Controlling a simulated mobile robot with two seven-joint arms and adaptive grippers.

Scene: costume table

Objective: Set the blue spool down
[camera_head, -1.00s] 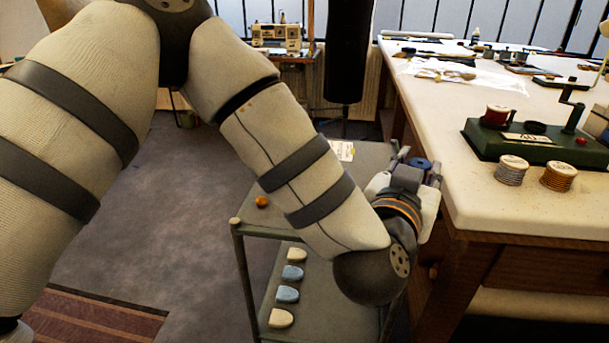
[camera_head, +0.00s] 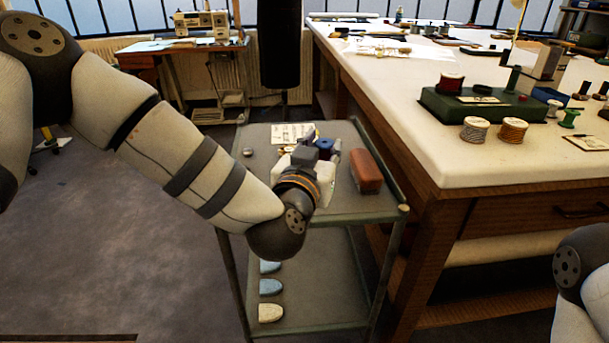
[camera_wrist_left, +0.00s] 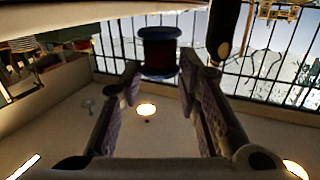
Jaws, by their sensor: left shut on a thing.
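The blue spool (camera_head: 325,146) is at the tips of my left gripper (camera_head: 318,152), over the top shelf of the grey cart (camera_head: 350,209). In the left wrist view the spool (camera_wrist_left: 159,36) sits between the two fingertips (camera_wrist_left: 158,75), upright in the picture, with blue rims and a dark middle. The left gripper is shut on it. The gripper hides the spool's lower part in the head view, so I cannot tell whether it touches the shelf. My right gripper is out of view.
A red-brown case (camera_head: 366,170) stands on the cart just right of the gripper. A white card (camera_head: 293,132) lies behind it, and a small round object (camera_head: 248,152) lies left. The big white table (camera_head: 400,110) borders the cart, with a green winder (camera_head: 475,107) and silver and copper spools (camera_head: 512,131).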

